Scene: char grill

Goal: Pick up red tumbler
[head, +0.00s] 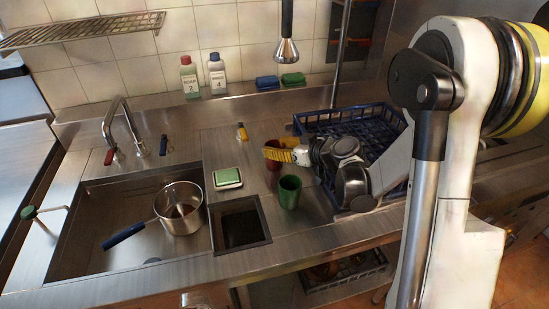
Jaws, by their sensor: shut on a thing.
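The red tumbler (272,165) is on the steel counter between the sponge and the dish rack, partly hidden by a yellow finger. I cannot tell whether its base touches the counter. My gripper (276,150) reaches in from the right with its yellow fingers around the tumbler and is shut on it. Part of the far finger is hidden behind the near one and the wrist.
A green tumbler (290,192) stands just in front, close below my gripper. A blue dish rack (378,133) lies behind my arm. A green-topped sponge (227,178), a square bin opening (240,226) and a sink with a pot (180,212) are to the left.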

